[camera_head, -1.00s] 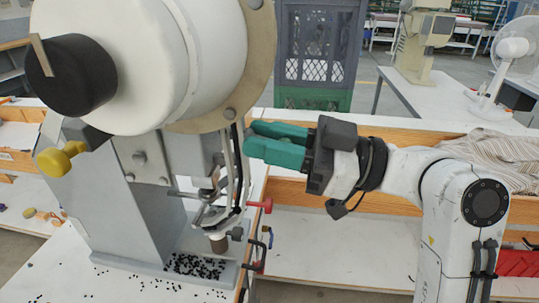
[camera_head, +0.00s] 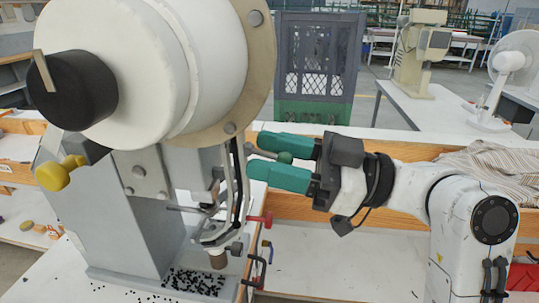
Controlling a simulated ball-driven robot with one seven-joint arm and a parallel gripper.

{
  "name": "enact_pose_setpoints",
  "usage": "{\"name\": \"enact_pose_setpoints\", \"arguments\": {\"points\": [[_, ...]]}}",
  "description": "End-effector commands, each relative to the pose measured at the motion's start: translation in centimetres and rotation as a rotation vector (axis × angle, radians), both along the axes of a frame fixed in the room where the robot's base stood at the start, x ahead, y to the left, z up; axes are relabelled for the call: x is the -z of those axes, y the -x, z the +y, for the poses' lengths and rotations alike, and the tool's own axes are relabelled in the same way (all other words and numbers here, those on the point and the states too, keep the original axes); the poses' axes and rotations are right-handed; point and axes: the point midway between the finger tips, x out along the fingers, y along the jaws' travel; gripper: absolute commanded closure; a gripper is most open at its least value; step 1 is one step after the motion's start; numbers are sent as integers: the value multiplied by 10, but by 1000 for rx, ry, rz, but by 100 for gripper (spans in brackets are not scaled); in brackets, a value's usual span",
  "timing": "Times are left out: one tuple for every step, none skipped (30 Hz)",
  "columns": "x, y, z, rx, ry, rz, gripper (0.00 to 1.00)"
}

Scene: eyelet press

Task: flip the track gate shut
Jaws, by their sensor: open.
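The eyelet press (camera_head: 150,200) stands at the left with a large white drum on top. Its track (camera_head: 238,185), a set of narrow curved rails, runs down from the drum to the press head. Whether the gate is open or shut is unclear.
A red-tipped lever (camera_head: 261,219) sticks out below my gripper. Black eyelets (camera_head: 195,282) lie scattered at the press foot. A yellow knob (camera_head: 55,175) juts from the press's left side. A striped cloth (camera_head: 495,165) lies on the bench at right.

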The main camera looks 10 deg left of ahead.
Motion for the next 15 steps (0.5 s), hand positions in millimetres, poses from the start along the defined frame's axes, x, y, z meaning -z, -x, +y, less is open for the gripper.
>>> {"name": "enact_pose_setpoints", "arguments": {"points": [[3, -1, -8, 4, -1, 0, 54], [4, 0, -12, 5, 0, 0, 54], [6, 0, -20, 5, 0, -1, 54], [7, 0, -25, 6, 0, -1, 54], [8, 1, -31, 6, 0, -1, 54], [9, 1, -39, 6, 0, -1, 54], [10, 1, -45, 6, 0, -1, 54], [11, 2, -51, 5, 0, -1, 54], [12, 2, -58, 6, 1, -1, 54], [13, 3, -64, 4, 0, 0, 54], [14, 3, -69, 4, 0, 0, 54], [15, 3, -75, 5, 1, 0, 54], [15, 4, -79, 4, 0, 0, 54], [16, 4, -83, 3, 0, 1, 54], [16, 4, -87, 3, 0, 1, 54]]}}
